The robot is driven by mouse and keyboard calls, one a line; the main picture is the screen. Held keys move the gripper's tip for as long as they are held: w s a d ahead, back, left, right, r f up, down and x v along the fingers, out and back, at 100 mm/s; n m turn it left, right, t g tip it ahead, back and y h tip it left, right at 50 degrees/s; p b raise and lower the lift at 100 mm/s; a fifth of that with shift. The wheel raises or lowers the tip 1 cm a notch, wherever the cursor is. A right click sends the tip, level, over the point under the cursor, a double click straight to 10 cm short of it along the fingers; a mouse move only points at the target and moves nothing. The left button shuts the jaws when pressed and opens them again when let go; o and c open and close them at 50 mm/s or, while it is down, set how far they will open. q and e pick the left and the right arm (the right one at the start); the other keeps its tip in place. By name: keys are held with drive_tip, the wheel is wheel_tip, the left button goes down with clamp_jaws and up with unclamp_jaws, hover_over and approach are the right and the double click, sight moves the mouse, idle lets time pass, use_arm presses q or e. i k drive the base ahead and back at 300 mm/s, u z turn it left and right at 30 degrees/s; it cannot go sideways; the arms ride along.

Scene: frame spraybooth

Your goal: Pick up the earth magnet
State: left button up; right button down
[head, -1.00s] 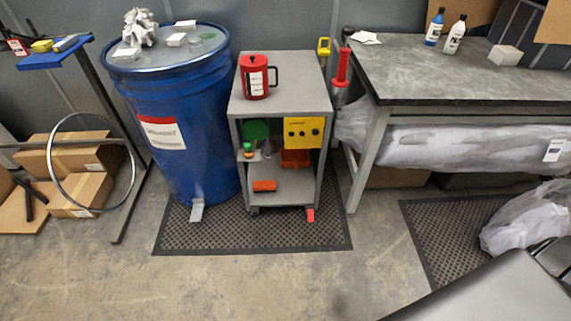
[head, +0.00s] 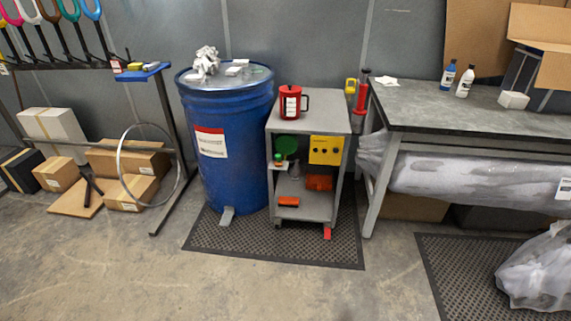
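I cannot make out for certain which thing is the earth magnet. Small pale blocks (head: 236,71) lie on the lid of the blue drum (head: 229,150), beside a crumpled white cloth (head: 206,62). An orange block (head: 288,201) lies on the lower shelf of the grey cart (head: 330,124). A small red piece (head: 327,233) is at the cart's front right foot, and a grey piece (head: 227,216) is at the foot of the drum. Neither of my grippers is in view.
A red can (head: 291,103) stands on the cart. The grey workbench (head: 425,105) with bottles is on the right, above a wrapped roll (head: 460,180). A rack (head: 160,150) and boxes (head: 130,158) are on the left. The floor in front is open.

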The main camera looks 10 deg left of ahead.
sight(278, 163)
drive_tip(key=z, duration=0.6)
drive_tip(key=i, duration=0.55)
drive_tip(key=z, duration=0.85)
drive_tip(key=i, duration=0.85)
drive_tip(key=u, duration=0.8)
drive_tip(key=i, duration=0.6)
drive_tip(key=u, duration=0.8)
